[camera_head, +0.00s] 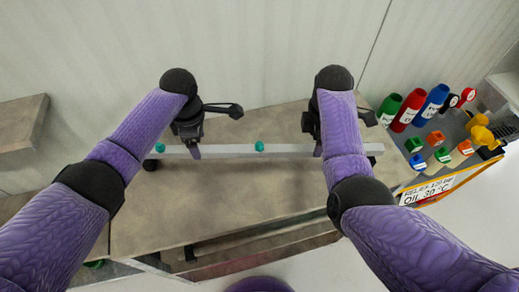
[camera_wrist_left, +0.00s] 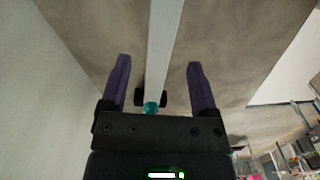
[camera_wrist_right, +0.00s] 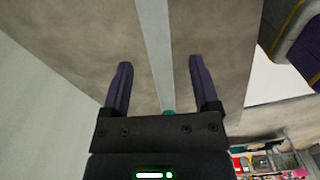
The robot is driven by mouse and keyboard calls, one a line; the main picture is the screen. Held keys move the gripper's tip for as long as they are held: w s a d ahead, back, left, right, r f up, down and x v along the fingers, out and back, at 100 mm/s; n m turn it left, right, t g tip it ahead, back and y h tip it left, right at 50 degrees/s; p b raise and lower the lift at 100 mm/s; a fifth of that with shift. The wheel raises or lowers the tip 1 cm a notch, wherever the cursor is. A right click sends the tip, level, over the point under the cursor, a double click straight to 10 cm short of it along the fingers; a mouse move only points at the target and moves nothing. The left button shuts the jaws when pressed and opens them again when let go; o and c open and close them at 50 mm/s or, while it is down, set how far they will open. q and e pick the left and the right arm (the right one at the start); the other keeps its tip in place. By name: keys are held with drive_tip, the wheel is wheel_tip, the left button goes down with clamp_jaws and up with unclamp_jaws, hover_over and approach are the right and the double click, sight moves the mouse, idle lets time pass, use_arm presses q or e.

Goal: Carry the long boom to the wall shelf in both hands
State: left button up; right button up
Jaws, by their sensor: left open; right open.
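The long boom (camera_head: 228,150), a pale straight bar with teal knobs, lies left to right along the brown bench top (camera_head: 230,200). My left gripper (camera_head: 196,153) is open above the boom's left part. In the left wrist view the boom (camera_wrist_left: 165,40) runs between its spread fingers (camera_wrist_left: 159,66), with a teal knob near the palm. My right gripper (camera_head: 318,150) is open above the boom's right part. In the right wrist view the boom (camera_wrist_right: 156,40) passes between its fingers (camera_wrist_right: 160,64). Contact cannot be told. A brown board (camera_head: 20,122) at the left looks like the wall shelf.
A grey wall (camera_head: 270,50) stands close behind the bench. At the right, a rack holds green, red and blue bottles (camera_head: 432,103) and several coloured-capped small items, with a white sign (camera_head: 428,191) in front. The bench top before the boom is clear.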

sight(201, 148)
use_arm(q)
wheel_tip(201, 148, down, 6)
drive_tip(key=shift+f, duration=0.15)
use_arm(e)
wheel_tip(201, 148, down, 6)
drive_tip(key=shift+f, duration=0.15)
use_arm(q)
drive_tip(key=shift+c, duration=0.3)
use_arm(e)
drive_tip(key=shift+c, duration=0.3)
use_arm(q)
clamp_jaws()
use_arm(e)
clamp_jaws()
use_arm(q)
drive_tip(key=shift+w, duration=0.1)
